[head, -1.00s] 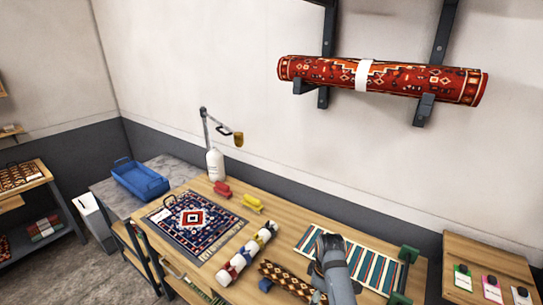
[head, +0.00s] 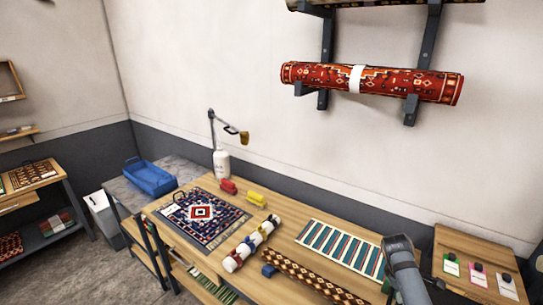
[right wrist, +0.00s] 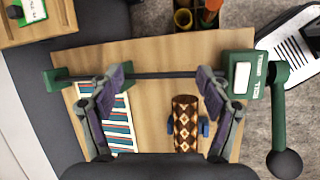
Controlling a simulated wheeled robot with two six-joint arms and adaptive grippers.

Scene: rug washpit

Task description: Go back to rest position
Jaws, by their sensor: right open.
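My right gripper (right wrist: 162,80) is open and empty in the right wrist view, its two fingers wide apart above the workbench. My left gripper is in neither view.
A green bar clamp device (right wrist: 238,75) with a dark rod spans the bench end. The head view shows a patterned rug (head: 215,227), a white roll with coloured bands (head: 240,257), a blue tub (head: 150,178), a lamp (head: 222,160) and a wall rack with a red rolled rug (head: 420,85).

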